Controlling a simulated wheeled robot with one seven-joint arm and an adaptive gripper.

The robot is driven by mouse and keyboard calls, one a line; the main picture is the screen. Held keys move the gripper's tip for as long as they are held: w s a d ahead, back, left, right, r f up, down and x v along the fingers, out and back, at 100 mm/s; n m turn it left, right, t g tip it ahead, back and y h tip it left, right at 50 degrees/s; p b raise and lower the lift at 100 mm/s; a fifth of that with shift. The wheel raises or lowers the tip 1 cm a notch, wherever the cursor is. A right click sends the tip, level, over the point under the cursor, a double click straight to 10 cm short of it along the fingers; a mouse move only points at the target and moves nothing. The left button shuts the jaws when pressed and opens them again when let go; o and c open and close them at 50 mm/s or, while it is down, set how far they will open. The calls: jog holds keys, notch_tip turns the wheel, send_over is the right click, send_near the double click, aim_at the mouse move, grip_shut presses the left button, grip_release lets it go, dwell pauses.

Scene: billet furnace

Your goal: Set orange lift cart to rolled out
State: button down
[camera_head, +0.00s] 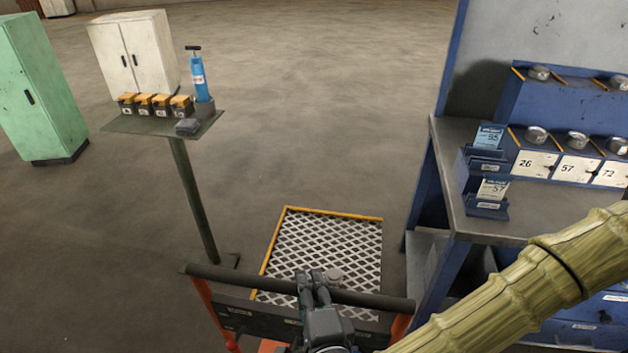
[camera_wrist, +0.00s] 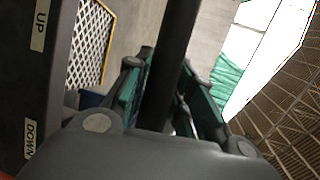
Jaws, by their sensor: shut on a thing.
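The orange lift cart (camera_head: 217,316) stands at the bottom middle of the head view, with orange uprights and a dark handle bar (camera_head: 225,274) across its top. My gripper (camera_head: 313,284) is at the middle of this bar. In the wrist view, the bar (camera_wrist: 170,65) passes between the two teal and dark fingers (camera_wrist: 163,95), which are shut on it. A dark panel (camera_wrist: 38,85) with UP and DOWN labels is beside the bar. The cart's lower part is mostly hidden by the panel and my arm.
A yellow-edged diamond-mesh surface (camera_head: 325,245) lies beyond the handle. A blue workbench (camera_head: 535,205) is close on the right. The floor between is clear.

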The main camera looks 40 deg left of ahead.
jog(key=shift+s+r+p, duration=0.25)
jog(key=shift+s+p, duration=0.1)
jog(key=shift+p, duration=0.4)
jog(key=shift+s+d+f, duration=0.1)
jog(key=shift+s+d, duration=0.1)
jog(key=shift+s, duration=0.05)
jog(key=c, duration=1.2)
grip_release()
jog(key=shift+a, duration=0.1)
jog(key=shift+f, duration=0.1)
